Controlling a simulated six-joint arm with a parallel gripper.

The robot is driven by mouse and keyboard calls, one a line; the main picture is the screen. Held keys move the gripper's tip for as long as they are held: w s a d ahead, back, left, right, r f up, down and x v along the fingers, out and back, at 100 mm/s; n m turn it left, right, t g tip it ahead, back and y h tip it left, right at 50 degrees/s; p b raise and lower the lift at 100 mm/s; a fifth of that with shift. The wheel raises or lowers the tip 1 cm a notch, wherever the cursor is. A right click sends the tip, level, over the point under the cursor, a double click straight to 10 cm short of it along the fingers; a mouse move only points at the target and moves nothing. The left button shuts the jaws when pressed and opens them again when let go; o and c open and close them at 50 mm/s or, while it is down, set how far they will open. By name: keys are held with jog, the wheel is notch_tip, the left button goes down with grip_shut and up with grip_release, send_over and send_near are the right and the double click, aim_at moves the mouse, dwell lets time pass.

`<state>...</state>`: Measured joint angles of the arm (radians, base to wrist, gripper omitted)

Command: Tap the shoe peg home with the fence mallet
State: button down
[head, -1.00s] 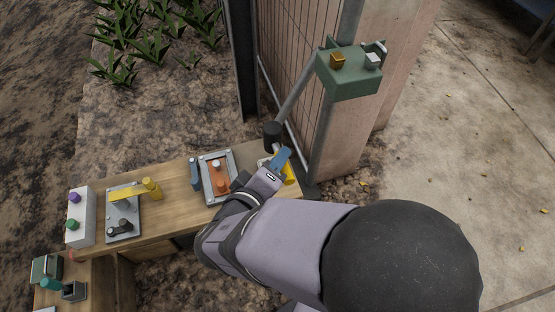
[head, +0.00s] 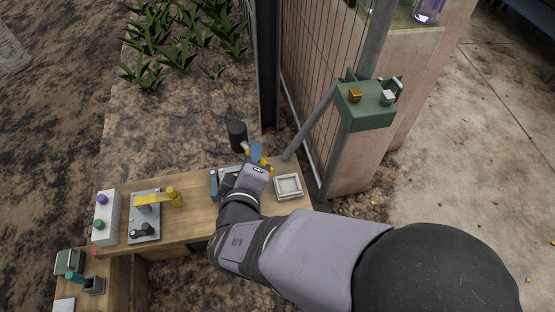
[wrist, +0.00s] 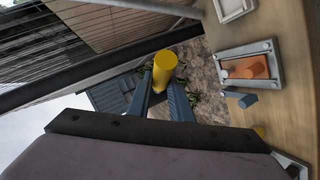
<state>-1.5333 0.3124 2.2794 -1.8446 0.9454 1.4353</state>
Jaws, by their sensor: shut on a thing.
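My gripper (head: 257,153) is shut on the mallet's yellow handle. In the wrist view the yellow handle end (wrist: 165,62) stands between my blue fingers (wrist: 163,88). The mallet's black head (head: 237,134) shows beyond the fingers in the head view, raised above the far side of the bench. The orange shoe (wrist: 247,68) lies in a grey frame (wrist: 225,55) on the bench, with a peg (wrist: 232,72) on it. In the head view my wrist hides most of this frame (head: 222,173). How far the peg sits in cannot be told.
An empty white tray (head: 288,187) lies right of my wrist. A blue post (head: 213,184) stands left of it. A grey plate with a yellow lever (head: 158,197) and a white block (head: 106,222) stand farther left. A wire fence and green box (head: 366,118) rise at the right.

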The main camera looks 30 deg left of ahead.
jog(key=shift+s+a+f+n+y, duration=0.2)
jog(key=shift+s+a+n+y, duration=0.1)
jog(key=shift+s+a, duration=0.15)
jog(key=shift+s+a+f+n+y, duration=0.2)
jog(key=shift+s+a+y, duration=0.1)
jog(key=shift+a, duration=0.15)
jog(key=shift+b, duration=0.6)
notch_tip(320, 180, down, 6)
jog(key=b, duration=0.8)
jog(key=shift+r, duration=0.25)
jog(key=shift+f+b, duration=0.15)
jog(key=shift+b, duration=0.95)
jog(key=shift+f, duration=0.1)
